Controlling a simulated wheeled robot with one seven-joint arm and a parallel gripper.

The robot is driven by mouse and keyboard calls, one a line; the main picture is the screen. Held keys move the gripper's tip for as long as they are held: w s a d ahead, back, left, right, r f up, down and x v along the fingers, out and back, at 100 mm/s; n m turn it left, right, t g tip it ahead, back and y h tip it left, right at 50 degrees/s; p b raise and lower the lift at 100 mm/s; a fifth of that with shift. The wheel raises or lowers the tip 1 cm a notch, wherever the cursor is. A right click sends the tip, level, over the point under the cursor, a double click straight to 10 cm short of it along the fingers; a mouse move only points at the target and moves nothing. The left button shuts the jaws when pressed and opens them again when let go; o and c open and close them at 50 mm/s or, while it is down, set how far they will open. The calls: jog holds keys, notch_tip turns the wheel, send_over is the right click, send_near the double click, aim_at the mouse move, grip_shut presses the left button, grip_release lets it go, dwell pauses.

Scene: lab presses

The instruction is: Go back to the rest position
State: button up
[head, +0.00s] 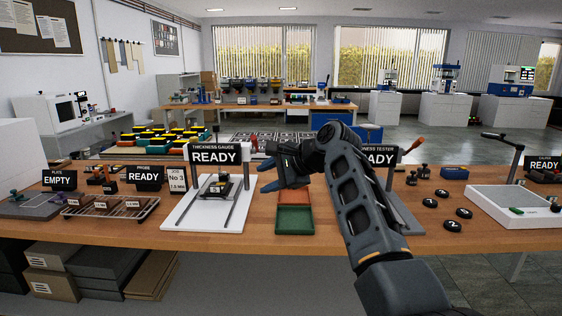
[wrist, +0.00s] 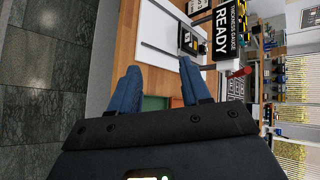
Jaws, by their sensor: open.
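My gripper (head: 267,175) is in the air above the wooden bench (head: 150,233), just right of the thickness gauge (head: 203,215). Its two blue fingers are apart with nothing between them, as the wrist view also shows (wrist: 160,82). The thickness gauge has a white base and a READY sign (head: 215,157), and a small dark block with a yellow part stands on it. Below my gripper is a tray with a green front section (head: 294,221) and an orange back section. My forearm hides much of the tester behind it, whose sign (head: 380,156) shows partly.
To the left are a wire rack (head: 110,206) with several pieces, a sign reading EMPTY (head: 60,180) and a probe sign (head: 144,177). To the right are several black discs (head: 453,226) and a white-based device (head: 510,208). Bare bench lies along the front edge.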

jog(key=s+d+f+t+h, duration=0.1)
jog(key=s+d+f, duration=0.25)
jog(key=f, duration=0.45)
jog(key=s+d+f+n+t+h, duration=0.1)
jog(key=s+d+f, duration=0.25)
jog(key=f, duration=0.45)
jog(key=s+d+f+t+h, duration=0.1)
jog(key=s+d+f, duration=0.25)
jog(key=f, duration=0.35)
jog(key=s+d+f+n+t+h, duration=0.15)
jog(key=s+d+f, duration=0.3)
jog(key=s, duration=0.45)
jog(key=s+d+f+n+h, duration=0.15)
jog(key=s+d+f, duration=0.35)
jog(key=s, duration=0.5)
jog(key=s+d+r+n+t+h, duration=0.1)
jog(key=s+d+r+n, duration=0.1)
jog(key=s, duration=0.9)
jog(key=s+d+r+n+t+h, duration=0.1)
jog(key=s+d+r, duration=0.1)
jog(key=s, duration=1)
jog(key=s+r+n+t+h, duration=0.1)
jog(key=s+r+n, duration=0.3)
jog(key=s+r, duration=0.9)
notch_tip(320, 180, up, 2)
jog(key=shift+s+d+r+n+t, duration=0.15)
jog(key=shift+d+r+n+t, duration=0.1)
jog(key=shift+n+t, duration=0.15)
jog(key=shift+f, duration=0.1)
